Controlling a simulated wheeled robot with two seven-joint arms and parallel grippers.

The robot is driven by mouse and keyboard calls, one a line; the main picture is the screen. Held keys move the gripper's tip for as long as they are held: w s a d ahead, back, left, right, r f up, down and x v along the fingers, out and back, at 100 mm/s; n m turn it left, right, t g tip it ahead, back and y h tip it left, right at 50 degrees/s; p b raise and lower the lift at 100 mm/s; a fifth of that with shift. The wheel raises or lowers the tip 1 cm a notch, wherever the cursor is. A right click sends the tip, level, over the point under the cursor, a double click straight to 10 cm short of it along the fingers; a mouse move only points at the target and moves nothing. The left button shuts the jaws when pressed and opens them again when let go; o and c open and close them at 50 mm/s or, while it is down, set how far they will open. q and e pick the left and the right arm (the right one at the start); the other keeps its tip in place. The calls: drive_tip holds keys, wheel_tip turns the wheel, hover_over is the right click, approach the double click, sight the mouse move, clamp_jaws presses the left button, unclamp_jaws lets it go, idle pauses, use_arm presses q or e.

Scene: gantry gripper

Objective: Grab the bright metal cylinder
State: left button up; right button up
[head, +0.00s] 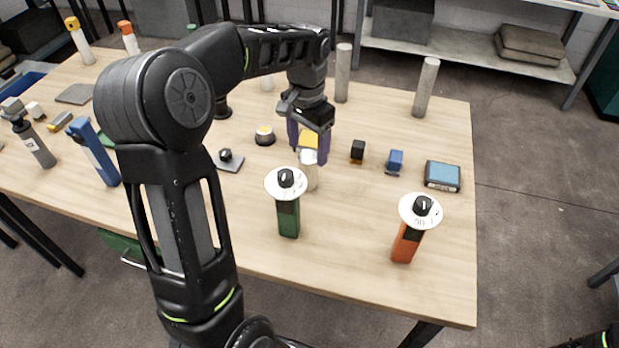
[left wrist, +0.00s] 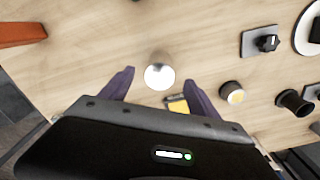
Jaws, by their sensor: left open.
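A pale, bright-topped upright cylinder (head: 311,178) stands on the wooden table, just behind the green post. In the left wrist view its shiny round top (left wrist: 159,76) shows between the two fingertips. My left gripper (head: 309,150) points down at it with its purple fingers apart, one on each side in the picture. The fingers are open and not closed on it. I cannot tell how far down beside it the tips reach. The right gripper does not show.
A green post (head: 288,218) and an orange post (head: 405,243), both with white discs and black knobs, stand in front. Two grey cylinders (head: 343,75) (head: 426,88) stand behind. A yellow block (head: 308,140), black block (head: 357,151) and blue block (head: 395,160) are nearby.

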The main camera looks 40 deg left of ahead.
sight(308, 157)
use_arm(q)
drive_tip(key=shift+f, duration=0.4)
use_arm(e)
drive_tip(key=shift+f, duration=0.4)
use_arm(q)
drive_tip(key=shift+f, duration=1.3)
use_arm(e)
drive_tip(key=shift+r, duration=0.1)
use_arm(q)
drive_tip(key=shift+f+p, duration=0.35)
drive_tip(key=shift+f, duration=0.2)
wheel_tip(308, 157, down, 4)
drive_tip(key=shift+w+f+p, duration=0.1)
drive_tip(key=shift+w+p, duration=0.05)
drive_tip(key=shift+p, duration=0.25)
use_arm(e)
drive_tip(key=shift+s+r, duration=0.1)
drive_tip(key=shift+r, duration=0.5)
use_arm(q)
clamp_jaws()
